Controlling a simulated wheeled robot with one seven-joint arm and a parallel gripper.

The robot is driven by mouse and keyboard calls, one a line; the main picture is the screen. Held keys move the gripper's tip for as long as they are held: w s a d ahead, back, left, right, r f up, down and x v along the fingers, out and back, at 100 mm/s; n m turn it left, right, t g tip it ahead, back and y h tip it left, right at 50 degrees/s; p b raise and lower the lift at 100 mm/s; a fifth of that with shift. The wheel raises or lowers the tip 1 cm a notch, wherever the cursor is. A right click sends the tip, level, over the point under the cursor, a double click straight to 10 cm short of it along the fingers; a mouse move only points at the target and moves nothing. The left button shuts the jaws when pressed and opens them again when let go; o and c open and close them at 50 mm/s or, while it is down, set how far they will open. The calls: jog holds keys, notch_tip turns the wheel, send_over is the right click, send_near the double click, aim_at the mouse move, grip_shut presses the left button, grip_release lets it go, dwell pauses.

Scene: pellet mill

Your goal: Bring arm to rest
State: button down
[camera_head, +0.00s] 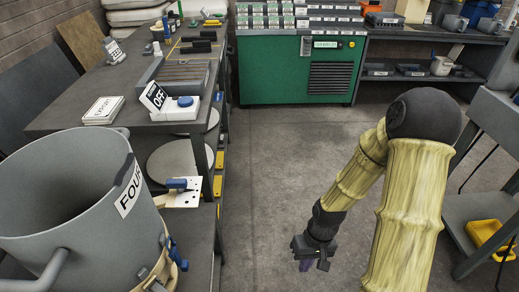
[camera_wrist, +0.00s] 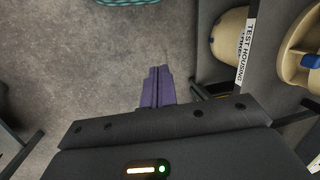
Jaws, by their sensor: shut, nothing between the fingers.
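My arm (camera_head: 410,200) shows at the right of the head view, with yellow-green ribbed links and dark joints. It bends at a dark elbow and reaches down and to the left. My gripper (camera_head: 308,266) hangs over the bare floor in the aisle, pointing down, apart from the benches. In the wrist view the two purple fingers (camera_wrist: 157,88) lie together, with nothing between them and grey floor beyond.
A green cabinet (camera_head: 270,72) stands at the back. A yellow tray (camera_head: 488,238) sits on the right shelf. The aisle floor (camera_head: 285,150) is clear.

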notch_tip(320, 180, up, 39)
jog(key=d+m+t+h+p, duration=0.2)
jog(key=t+p, duration=0.2)
jog(key=p, duration=1.8)
jog(key=shift+d+f+t+p, duration=0.15)
jog(key=shift+d+t+p, duration=0.1)
jog(key=shift+t+p, duration=0.1)
jog(key=shift+f, duration=0.1)
